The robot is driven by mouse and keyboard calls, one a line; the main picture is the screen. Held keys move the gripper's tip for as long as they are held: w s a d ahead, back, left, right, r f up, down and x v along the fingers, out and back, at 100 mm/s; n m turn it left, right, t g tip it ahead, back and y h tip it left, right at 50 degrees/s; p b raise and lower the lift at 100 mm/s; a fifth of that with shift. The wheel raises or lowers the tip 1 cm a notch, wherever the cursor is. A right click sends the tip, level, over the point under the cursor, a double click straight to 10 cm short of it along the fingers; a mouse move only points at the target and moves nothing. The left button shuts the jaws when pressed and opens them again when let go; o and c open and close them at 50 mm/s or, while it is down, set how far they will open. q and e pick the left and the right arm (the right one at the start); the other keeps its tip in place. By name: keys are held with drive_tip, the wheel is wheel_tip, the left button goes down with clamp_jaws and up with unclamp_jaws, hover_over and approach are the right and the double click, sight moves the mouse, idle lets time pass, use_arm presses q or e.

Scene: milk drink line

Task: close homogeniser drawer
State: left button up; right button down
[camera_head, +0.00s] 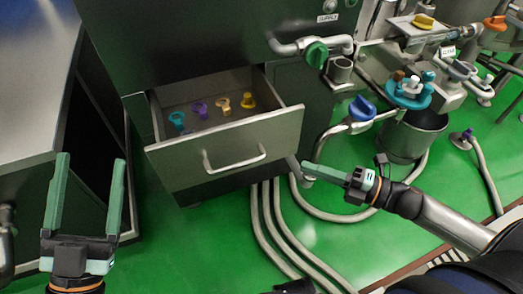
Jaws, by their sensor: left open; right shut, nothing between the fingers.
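The homogeniser drawer (190,172) is pulled out of the dark metal cabinet (180,45). Its steel front has a bar handle (234,160). Inside lie several small coloured pieces: a teal one (178,120), a purple one (200,109), a tan one (224,106) and a yellow one (248,100). My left gripper (90,185) is open and empty at the lower left, its green fingers pointing up, left of the drawer and apart from it. My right gripper (306,166) is shut and empty, its fingertips pointing left near the drawer's right front corner; whether they touch it I cannot tell.
Several hoses (268,215) run over the green floor below the drawer. At the right are pipes with a green valve knob (316,54), a blue knob (362,108) and a steel bucket (412,138). A steel-topped unit (35,70) stands at the left. Floor in front of the drawer is partly free.

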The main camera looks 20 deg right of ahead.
sight(251, 137)
drive_tip(key=shift+w+d+b+x, duration=0.35)
drive_tip(key=shift+b+x, duration=0.05)
drive_tip(key=shift+x, duration=1.65)
drive_tip(key=shift+w+d+b+x, duration=0.3)
drive_tip(key=shift+w+b+x, duration=0.15)
drive_tip(key=shift+x, duration=1.65)
drive_tip(key=shift+w+d+b+x, duration=0.3)
drive_tip(key=shift+d+b+x, duration=0.1)
drive_tip(key=shift+x, duration=1.65)
use_arm(q)
drive_tip(key=s+r+m+h, duration=0.2)
drive_tip(key=h, duration=0.1)
drive_tip(key=s+r+m+h, duration=0.1)
drive_tip(key=s+r+h, duration=0.1)
drive_tip(key=shift+d+m, duration=0.4)
use_arm(e)
drive_tip(key=shift+w, duration=0.2)
